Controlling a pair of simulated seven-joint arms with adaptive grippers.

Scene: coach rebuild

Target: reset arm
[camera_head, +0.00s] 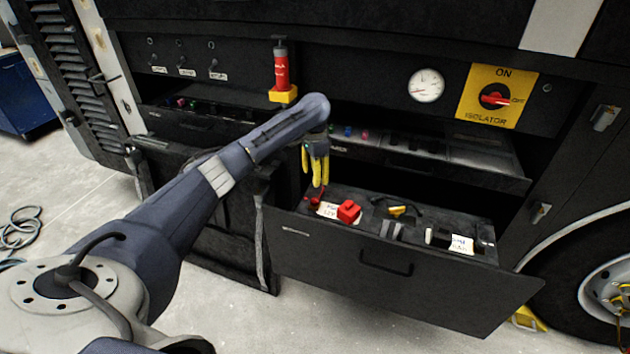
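My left arm reaches in from the lower left across the front of the open drawer. Its gripper (315,166) has yellow fingers and points down over the drawer's left end, close to a small red item (314,200). I cannot tell whether the fingers are open or shut, or whether they touch that item. A red block (348,211) lies in the drawer just to the right, on or beside a white label. My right gripper is not in view.
The open black drawer (400,284) also holds a yellow-and-black tool (403,211) and a white label (461,244). A red cylinder (281,70) stands on a yellow base behind the arm. A gauge (426,85) and yellow isolator panel (480,111) are at upper right.

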